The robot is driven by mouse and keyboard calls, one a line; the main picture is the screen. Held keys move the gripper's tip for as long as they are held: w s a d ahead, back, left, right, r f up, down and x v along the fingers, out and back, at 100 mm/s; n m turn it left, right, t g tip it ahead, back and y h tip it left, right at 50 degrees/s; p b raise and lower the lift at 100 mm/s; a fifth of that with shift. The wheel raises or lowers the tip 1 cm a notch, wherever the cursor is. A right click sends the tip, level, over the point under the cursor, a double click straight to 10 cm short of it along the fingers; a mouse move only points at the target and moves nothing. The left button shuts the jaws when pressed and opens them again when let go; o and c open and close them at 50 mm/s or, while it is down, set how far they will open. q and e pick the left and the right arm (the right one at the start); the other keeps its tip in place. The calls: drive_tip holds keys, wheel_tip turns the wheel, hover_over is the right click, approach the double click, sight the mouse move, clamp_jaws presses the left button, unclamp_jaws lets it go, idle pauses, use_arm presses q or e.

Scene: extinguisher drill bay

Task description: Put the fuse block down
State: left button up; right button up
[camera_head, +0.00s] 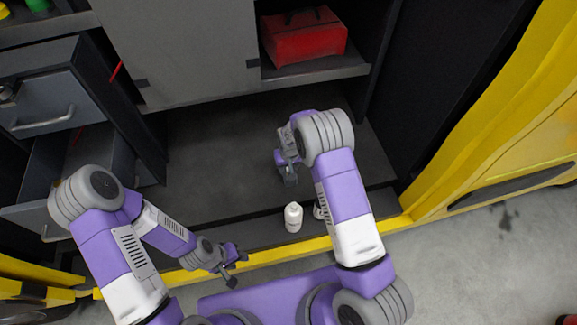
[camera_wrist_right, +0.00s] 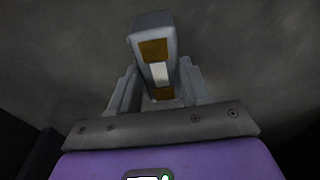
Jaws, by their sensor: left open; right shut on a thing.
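The fuse block (camera_wrist_right: 150,38) is a grey block with two brass-coloured patches and a white piece between them. In the right wrist view it sits between the fingers of my right gripper (camera_wrist_right: 158,90), which is shut on it. In the head view my right gripper (camera_head: 288,176) is over the dark floor of the bay, and I cannot make out the fuse block clearly there. Whether the block touches a surface is unclear. My left gripper (camera_head: 236,265) is open and empty, near the yellow edge at the front.
A white bottle (camera_head: 293,218) stands on the front ledge, with another pale item (camera_head: 318,212) partly hidden by my right arm. A red box (camera_head: 303,37) is on the shelf behind. Grey drawers (camera_head: 40,105) are at left, one pulled out. The dark bay floor (camera_head: 215,170) is clear.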

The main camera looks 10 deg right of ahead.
drive_tip(key=o, duration=1.2)
drive_tip(key=shift+r+p, duration=0.35)
drive_tip(key=shift+r, duration=0.05)
wheel_tip(320, 180, up, 11)
drive_tip(key=s+p, duration=0.1)
drive_tip(key=p, duration=0.2)
drive_tip(key=shift+s+r, duration=0.2)
drive_tip(key=shift+s, duration=0.05)
